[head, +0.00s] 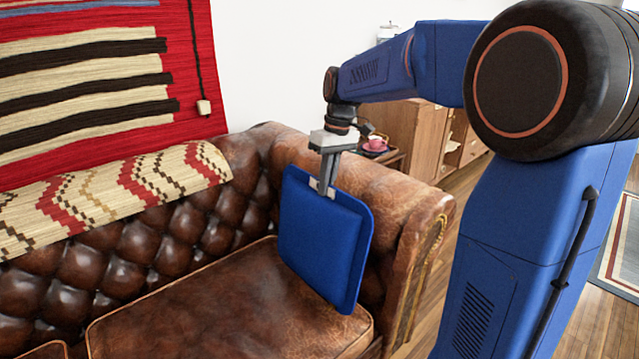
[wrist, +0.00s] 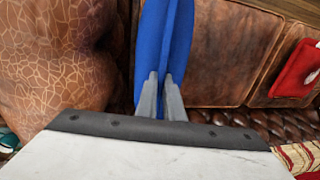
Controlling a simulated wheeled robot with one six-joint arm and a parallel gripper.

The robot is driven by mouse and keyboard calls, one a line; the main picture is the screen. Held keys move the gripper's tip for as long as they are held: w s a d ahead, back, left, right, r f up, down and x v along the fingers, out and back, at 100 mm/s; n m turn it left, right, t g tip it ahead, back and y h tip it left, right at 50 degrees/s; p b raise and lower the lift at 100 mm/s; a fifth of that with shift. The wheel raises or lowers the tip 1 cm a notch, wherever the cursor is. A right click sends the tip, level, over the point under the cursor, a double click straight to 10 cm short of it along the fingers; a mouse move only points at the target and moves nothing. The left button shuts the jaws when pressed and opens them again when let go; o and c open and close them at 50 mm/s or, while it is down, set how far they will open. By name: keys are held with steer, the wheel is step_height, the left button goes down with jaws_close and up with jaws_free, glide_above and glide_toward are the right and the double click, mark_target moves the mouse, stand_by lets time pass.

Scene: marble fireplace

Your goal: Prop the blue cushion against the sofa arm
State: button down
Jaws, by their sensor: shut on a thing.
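The blue cushion (head: 322,239) hangs nearly upright from my gripper (head: 326,188) in the head view, just inside the right sofa arm (head: 405,210). My gripper is shut on its top edge from above. The cushion's lower edge is at the right end of the brown leather seat (head: 230,305); I cannot tell whether it touches the seat or the arm. In the wrist view the cushion (wrist: 165,45) shows edge-on between the fingers (wrist: 161,95), with the sofa arm (wrist: 60,75) to its left. The cushion hides part of the arm's inner side.
A patterned throw (head: 120,195) lies over the tufted backrest (head: 130,250). A red cushion (wrist: 296,70) lies farther along the seat in the wrist view. Behind the sofa arm, a pink cup (head: 375,145) stands near a wooden cabinet (head: 415,130). The seat left of the blue cushion is clear.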

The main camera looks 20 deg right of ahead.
steer(key=shift+y, duration=0.5)
steer(key=shift+w+d+f, duration=0.3)
steer(key=shift+d+f, duration=0.05)
steer(key=shift+d, duration=0.35)
steer(key=shift+w+d+f, duration=0.25)
steer(key=shift+d+f, duration=0.1)
steer(key=shift+d, duration=0.35)
steer(key=shift+w+d+f, duration=0.3)
steer(key=shift+d+f, duration=0.05)
steer(key=shift+d, duration=0.35)
steer(key=shift+f, duration=0.7)
steer(key=shift+w+d, duration=0.3)
steer(key=shift+d, duration=0.45)
steer(key=c, duration=1.8)
jaws_free()
steer(key=shift+s+r, duration=0.15)
steer(key=shift+r, duration=2.1)
steer(key=shift+s+r, duration=0.1)
steer(key=shift+r, duration=2.15)
